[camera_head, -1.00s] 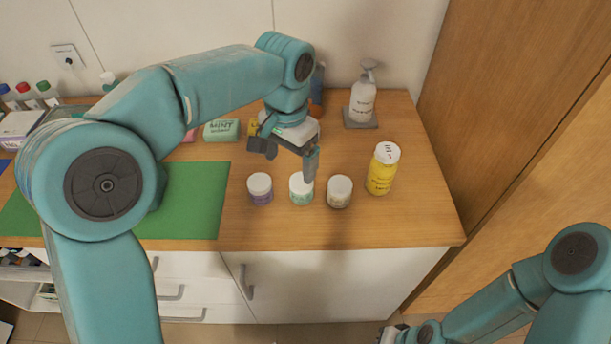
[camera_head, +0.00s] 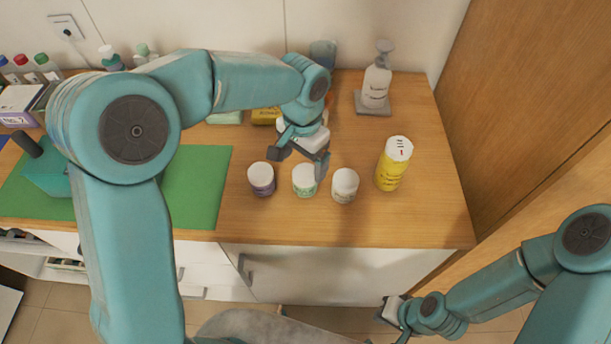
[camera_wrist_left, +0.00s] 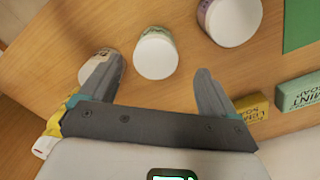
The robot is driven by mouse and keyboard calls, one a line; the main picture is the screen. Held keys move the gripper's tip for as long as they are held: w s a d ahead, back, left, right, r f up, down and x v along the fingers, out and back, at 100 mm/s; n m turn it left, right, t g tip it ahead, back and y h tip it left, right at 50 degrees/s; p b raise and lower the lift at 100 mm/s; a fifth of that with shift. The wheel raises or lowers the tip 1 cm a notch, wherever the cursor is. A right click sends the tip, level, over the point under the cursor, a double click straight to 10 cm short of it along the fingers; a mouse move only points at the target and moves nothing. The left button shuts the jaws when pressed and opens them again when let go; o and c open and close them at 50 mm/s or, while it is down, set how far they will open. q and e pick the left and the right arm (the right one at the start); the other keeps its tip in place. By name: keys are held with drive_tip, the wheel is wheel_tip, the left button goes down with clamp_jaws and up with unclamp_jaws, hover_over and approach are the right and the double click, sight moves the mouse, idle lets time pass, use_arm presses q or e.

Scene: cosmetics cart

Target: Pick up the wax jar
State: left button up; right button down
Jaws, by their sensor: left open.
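Three small white-lidded jars stand in a row near the wooden counter's front: a purple-labelled jar (camera_head: 261,180), a green-labelled jar (camera_head: 305,182) and a pale-labelled jar (camera_head: 344,187). I cannot read which one is the wax jar. My left gripper (camera_head: 298,161) is open and empty, just behind and above the row. In the left wrist view its fingers (camera_wrist_left: 158,80) are spread, with the green-labelled jar (camera_wrist_left: 156,54) ahead between them. One finger partly covers the pale-labelled jar (camera_wrist_left: 90,68); the purple-labelled jar (camera_wrist_left: 229,20) is beyond the other. My right gripper (camera_head: 390,310) is low at right, its jaws unclear.
A yellow canister (camera_head: 393,165) stands right of the jars, with a pump bottle (camera_head: 376,85) behind it. Soap boxes (camera_wrist_left: 252,107) lie near the gripper. A green mat (camera_head: 200,195) is left. Bare counter (camera_head: 430,205) lies at right.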

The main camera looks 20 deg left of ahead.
sight(304, 174)
use_arm(q)
drive_tip(key=shift+d+f, duration=0.15)
drive_tip(key=shift+f, duration=0.55)
drive_tip(key=shift+s+f, duration=0.25)
drive_tip(key=shift+f, duration=0.25)
wheel_tip(304, 174, down, 5)
drive_tip(key=shift+d+p, duration=0.15)
drive_tip(key=shift+p, duration=0.55)
drive_tip(key=c, duration=1.2)
